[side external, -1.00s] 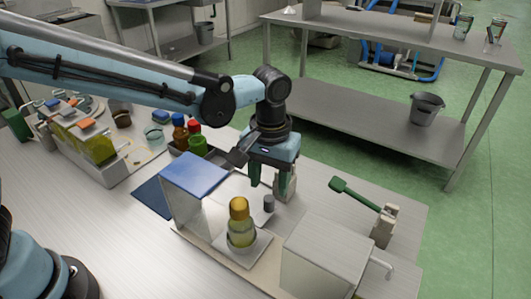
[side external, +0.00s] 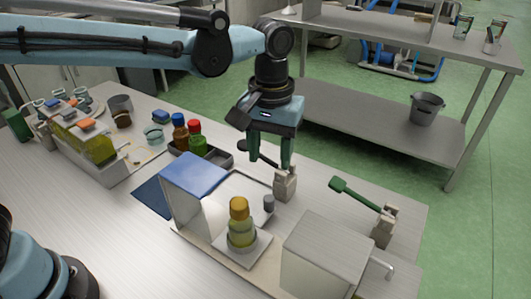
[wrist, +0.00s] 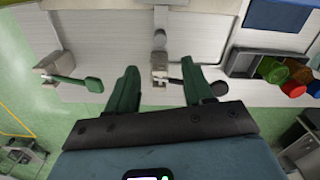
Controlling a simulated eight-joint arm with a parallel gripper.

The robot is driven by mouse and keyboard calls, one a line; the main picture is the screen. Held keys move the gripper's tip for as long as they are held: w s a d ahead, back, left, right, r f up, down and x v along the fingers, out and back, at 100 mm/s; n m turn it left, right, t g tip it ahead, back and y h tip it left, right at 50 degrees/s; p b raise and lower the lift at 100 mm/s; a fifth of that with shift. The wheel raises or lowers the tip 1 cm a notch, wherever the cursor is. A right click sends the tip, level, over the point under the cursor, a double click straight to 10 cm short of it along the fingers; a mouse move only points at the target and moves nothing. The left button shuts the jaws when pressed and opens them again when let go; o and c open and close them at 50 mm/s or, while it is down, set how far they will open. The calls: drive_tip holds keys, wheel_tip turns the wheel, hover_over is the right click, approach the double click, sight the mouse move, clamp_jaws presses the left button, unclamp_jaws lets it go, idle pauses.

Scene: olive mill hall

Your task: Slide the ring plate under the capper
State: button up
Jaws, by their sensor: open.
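A pale square plate (side external: 262,246) lies on the bench board, with a yellow-green bottle (side external: 242,231) with an amber top standing on it. It seems to be the ring plate, but no ring is clear. A blue-topped housing (side external: 193,176) stands to its left and a grey box (side external: 328,245) to its right; I cannot tell which part is the capper. A small grey knob (side external: 268,203) stands behind the bottle and also shows in the wrist view (wrist: 159,40). My gripper (side external: 270,163) is open and empty, with green fingers (wrist: 163,88), above the dark-paddled lever by its pale block (side external: 285,185).
A green-paddled lever (side external: 340,185) sits at the right on a pale mount (side external: 384,226). A dark tray (side external: 213,160) with coloured bottles is behind the blue housing. A white-walled rack (side external: 100,165) is at the left. Bare bench lies between the two levers.

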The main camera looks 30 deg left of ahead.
sight(268, 198)
wheel_tip(268, 198, down, 11)
drive_tip(key=n, duration=0.6)
drive_tip(key=shift+f, duration=0.1)
idle(0.4)
drive_tip(key=shift+c, duration=0.5)
clamp_jaws()
drive_tip(key=shift+a, duration=0.1)
